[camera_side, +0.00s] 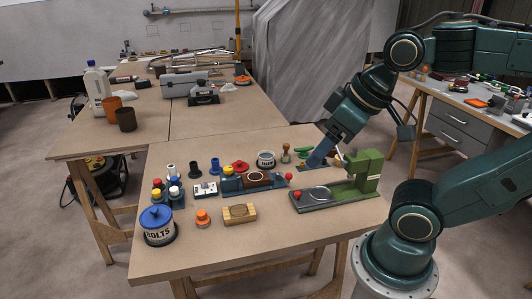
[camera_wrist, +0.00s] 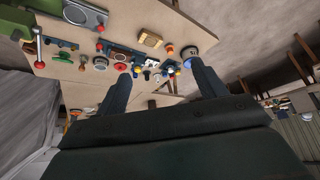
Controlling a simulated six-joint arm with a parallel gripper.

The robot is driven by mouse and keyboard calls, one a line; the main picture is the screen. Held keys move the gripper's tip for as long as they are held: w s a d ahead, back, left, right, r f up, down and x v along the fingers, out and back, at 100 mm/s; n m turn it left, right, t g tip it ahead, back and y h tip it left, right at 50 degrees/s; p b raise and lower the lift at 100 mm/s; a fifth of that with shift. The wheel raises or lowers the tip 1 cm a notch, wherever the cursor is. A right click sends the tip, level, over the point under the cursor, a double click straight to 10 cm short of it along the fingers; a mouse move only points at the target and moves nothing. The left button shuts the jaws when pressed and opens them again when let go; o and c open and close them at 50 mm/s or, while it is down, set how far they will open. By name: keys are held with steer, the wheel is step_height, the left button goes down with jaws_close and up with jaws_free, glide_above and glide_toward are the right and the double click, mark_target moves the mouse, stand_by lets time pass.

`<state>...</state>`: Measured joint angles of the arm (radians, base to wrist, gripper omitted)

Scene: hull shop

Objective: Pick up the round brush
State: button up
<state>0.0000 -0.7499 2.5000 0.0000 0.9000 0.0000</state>
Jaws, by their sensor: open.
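What looks like the round brush (camera_side: 286,153), a small upright piece with a brown knob, stands at the back of the near table, between a grey tin and a green piece. It seems to be the small brown shape (camera_wrist: 82,60) left of the tin in the wrist view, too small to make out there. My gripper (camera_side: 325,158) is right of it in the side view, pointing down and left, apart from it. In the wrist view my gripper (camera_wrist: 162,68) shows two dark fingers spread wide with nothing between them.
A green press (camera_side: 365,170) stands close to my gripper on the right. The grey tin (camera_side: 266,158) and the green piece (camera_side: 304,153) flank the brush. A blue fixture (camera_side: 232,184), a wooden block (camera_side: 240,213) and a bolts tin (camera_side: 157,225) stand farther left.

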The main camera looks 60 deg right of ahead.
steer(key=c, duration=0.4)
steer(key=shift+o, duration=0.2)
steer(key=w+d+r+m+g+h, duration=0.1)
steer(key=w+d+m+g, duration=0.1)
steer(key=w+d+m, duration=0.7)
steer(key=w+d+r+m+g, duration=0.1)
steer(key=w+d+m, duration=0.2)
steer(key=w+d, duration=0.75)
steer(key=w+d+f+m+g, duration=0.1)
steer(key=w+d+f+m, duration=0.1)
steer(key=d+f, duration=0.4)
steer(key=w+d+f+m, duration=0.2)
steer(key=d+f+m, duration=0.2)
steer(key=d, duration=0.4)
steer(key=w+d+f+m+g+y, duration=0.1)
steer(key=w+d+f+m, duration=0.2)
steer(key=d+f, duration=0.4)
steer(key=shift+f+m+g, duration=0.3)
steer(key=shift+f, duration=0.05)
